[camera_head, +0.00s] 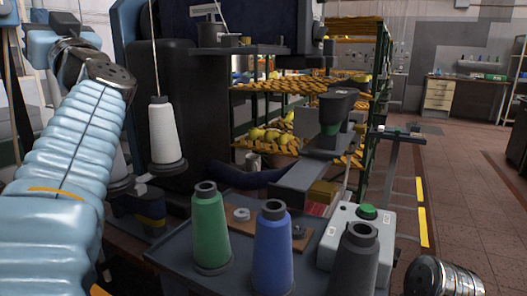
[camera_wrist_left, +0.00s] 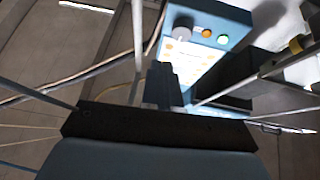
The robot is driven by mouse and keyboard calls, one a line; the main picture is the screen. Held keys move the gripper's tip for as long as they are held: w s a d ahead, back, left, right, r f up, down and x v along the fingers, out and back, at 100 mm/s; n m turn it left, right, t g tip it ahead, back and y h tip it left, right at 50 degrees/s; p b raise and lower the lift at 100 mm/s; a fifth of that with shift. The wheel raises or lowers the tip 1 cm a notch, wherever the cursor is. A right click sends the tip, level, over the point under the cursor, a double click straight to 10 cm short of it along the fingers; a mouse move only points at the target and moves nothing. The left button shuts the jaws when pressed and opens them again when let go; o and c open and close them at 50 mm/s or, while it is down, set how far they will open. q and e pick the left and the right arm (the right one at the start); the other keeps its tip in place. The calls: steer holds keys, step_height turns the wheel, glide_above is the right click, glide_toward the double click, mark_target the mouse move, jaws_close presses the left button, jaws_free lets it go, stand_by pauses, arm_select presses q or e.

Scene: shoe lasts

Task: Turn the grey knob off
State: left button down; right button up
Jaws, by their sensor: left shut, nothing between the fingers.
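The grey knob (camera_wrist_left: 183,25) sits on the face of a light blue control box (camera_wrist_left: 236,14) at the top of the left wrist view. Beside it are an orange-red button (camera_wrist_left: 206,33) and a green button (camera_wrist_left: 223,38). My left gripper (camera_wrist_left: 162,68) is shut and empty, its dark fingers pointing at the box just below the knob in the picture. The fingers appear apart from the knob, but I cannot tell the depth gap. In the head view, my left arm reaches up the left side, and its fingers and the knob cannot be made out. My right gripper is not in view.
In the head view, green (camera_head: 209,228), blue (camera_head: 272,250) and dark grey (camera_head: 352,262) thread cones stand in front. A pale box with a green button (camera_head: 368,211) is behind the dark cone. A white cone (camera_head: 163,135) stands near my left arm. The aisle at right is open.

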arm_select(q)
steer(key=w+d+m+t+h, duration=0.7)
steer(key=d+m+t+h, duration=0.25)
steer(key=m+h, duration=0.35)
steer(key=n+g+y+b, duration=0.1)
steer(key=n+g+y, duration=1.1)
steer(key=n+y, duration=0.2)
glide_toward(0, 6)
steer(key=w+a+p, duration=0.1)
steer(key=w+a, duration=0.1)
steer(key=a, duration=0.4)
steer(key=shift+a+r, duration=0.4)
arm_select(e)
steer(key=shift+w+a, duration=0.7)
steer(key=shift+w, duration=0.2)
